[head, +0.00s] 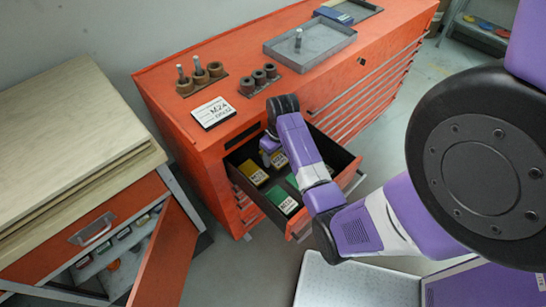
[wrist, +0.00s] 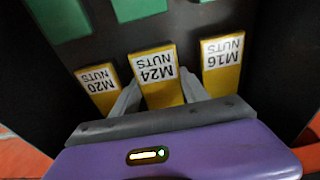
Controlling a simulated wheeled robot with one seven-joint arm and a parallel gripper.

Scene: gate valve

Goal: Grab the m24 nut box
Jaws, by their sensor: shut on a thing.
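The M24 nut box (wrist: 160,92) is a yellow box with a white label reading "M24 NUTS", in the middle of a row in the wrist view. My gripper (wrist: 158,98) has one grey finger on each side of it and is shut on it. In the head view my gripper (head: 268,156) reaches down into the open drawer (head: 333,152) of the orange cabinet. There it largely hides the box, and I cannot tell whether the box is lifted off the drawer floor.
Yellow M20 (wrist: 98,84) and M16 (wrist: 222,65) nut boxes stand close on either side. Green boxes (head: 282,200) lie in the drawer's front part. The drawer walls surround my gripper. A card (head: 213,112), metal parts and a grey tray (head: 310,45) are on the cabinet top.

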